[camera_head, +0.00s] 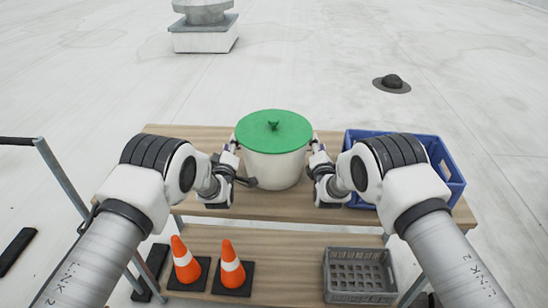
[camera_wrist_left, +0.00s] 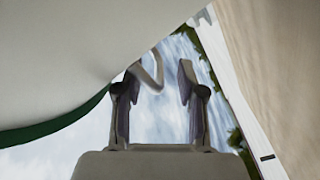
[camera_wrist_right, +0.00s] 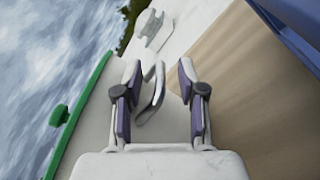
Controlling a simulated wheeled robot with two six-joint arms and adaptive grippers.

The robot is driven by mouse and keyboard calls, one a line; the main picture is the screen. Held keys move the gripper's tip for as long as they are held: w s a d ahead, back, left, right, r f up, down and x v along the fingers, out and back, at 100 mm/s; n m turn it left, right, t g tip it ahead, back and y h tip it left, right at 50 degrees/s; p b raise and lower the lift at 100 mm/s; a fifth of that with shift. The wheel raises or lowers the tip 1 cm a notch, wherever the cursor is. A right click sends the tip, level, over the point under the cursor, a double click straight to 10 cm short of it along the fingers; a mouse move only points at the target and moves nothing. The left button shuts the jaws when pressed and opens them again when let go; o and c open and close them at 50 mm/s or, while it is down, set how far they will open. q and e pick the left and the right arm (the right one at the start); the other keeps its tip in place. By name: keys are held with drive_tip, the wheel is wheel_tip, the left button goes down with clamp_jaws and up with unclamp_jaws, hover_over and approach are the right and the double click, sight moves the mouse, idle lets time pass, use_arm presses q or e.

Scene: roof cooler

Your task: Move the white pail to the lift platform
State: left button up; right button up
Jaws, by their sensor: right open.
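The white pail (camera_head: 274,168) with a green lid (camera_head: 273,132) stands upright on the wooden top board (camera_head: 165,132) of a stand. My left gripper (camera_head: 233,152) is at the pail's left side, and my right gripper (camera_head: 314,150) is at its right side. In the left wrist view my left gripper (camera_wrist_left: 158,75) is open, with a loop handle (camera_wrist_left: 150,76) of the pail between or just beyond its fingers. In the right wrist view my right gripper (camera_wrist_right: 159,70) is open, with the other handle (camera_wrist_right: 152,92) between its fingers, nearer the left finger. I cannot identify the lift platform.
A blue crate (camera_head: 447,165) stands right of the pail, close to my right arm. The lower shelf holds two orange cones (camera_head: 185,262) (camera_head: 231,266) and a grey crate (camera_head: 359,273). A roof vent (camera_head: 205,30) and a dark drain (camera_head: 391,83) are on the open roof beyond.

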use_arm(q)
drive_tip(key=shift+w, duration=0.1)
use_arm(e)
drive_tip(key=shift+w, duration=0.1)
use_arm(q)
drive_tip(key=shift+c, duration=0.2)
use_arm(e)
drive_tip(key=shift+r, duration=0.1)
drive_tip(key=shift+c, duration=0.2)
use_arm(q)
drive_tip(key=shift+s, duration=0.2)
clamp_jaws()
use_arm(e)
drive_tip(key=shift+s, duration=0.2)
clamp_jaws()
drive_tip(key=shift+r, duration=0.1)
